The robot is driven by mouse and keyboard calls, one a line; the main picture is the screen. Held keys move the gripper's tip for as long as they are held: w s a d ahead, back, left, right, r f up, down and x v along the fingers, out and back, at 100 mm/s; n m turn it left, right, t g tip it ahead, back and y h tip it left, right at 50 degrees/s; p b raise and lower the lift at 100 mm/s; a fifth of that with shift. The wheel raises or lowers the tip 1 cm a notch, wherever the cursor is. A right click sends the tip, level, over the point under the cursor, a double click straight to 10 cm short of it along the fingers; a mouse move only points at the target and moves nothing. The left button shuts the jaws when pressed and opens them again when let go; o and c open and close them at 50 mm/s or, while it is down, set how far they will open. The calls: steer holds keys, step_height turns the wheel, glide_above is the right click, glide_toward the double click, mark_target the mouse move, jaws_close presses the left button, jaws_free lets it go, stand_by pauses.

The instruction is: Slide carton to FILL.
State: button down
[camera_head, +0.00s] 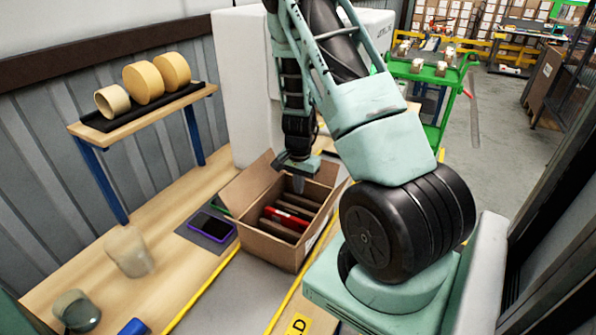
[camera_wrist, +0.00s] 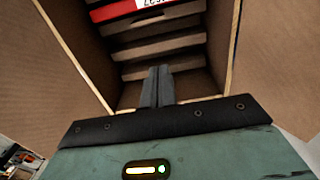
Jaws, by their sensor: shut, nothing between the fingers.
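An open cardboard carton (camera_head: 268,247) stands on a grey strip in the middle of the head view, its flaps spread outward. Inside it are several upright flat items, some brown and some red (camera_head: 287,217). My gripper (camera_head: 298,184) points down into the carton at its far end. In the wrist view the fingers (camera_wrist: 157,86) are together, with nothing between them, inside the carton walls (camera_wrist: 75,50). Brown slats and a red item with a white label (camera_wrist: 125,10) lie beyond the fingertips. Whether the fingers touch the carton is hidden. The word FILL is not readable in view.
A wooden bench (camera_head: 165,283) on the left holds a purple-edged device (camera_head: 211,227), a clear cup (camera_head: 129,251) and a dark jar (camera_head: 76,311). A shelf (camera_head: 150,112) with tape rolls stands above. A yellow label (camera_head: 298,325) is at the front. A green cart (camera_head: 433,75) stands behind.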

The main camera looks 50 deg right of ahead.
step_height(320, 180, down, 4)
steer(key=shift+r, duration=0.25)
steer(key=d, duration=0.1)
steer(key=p, duration=0.1)
steer(key=d+p, duration=0.1)
steer(key=shift+w+d+r, duration=0.15)
steer(key=shift+d+r, duration=0.1)
steer(key=shift+d, duration=0.1)
steer(key=shift+w+d+f, duration=0.1)
steer(key=shift+d+f, duration=0.05)
steer(key=shift+d, duration=0.5)
steer(key=d, duration=0.3)
steer(key=shift+w+d, duration=0.25)
steer(key=shift+d, duration=0.05)
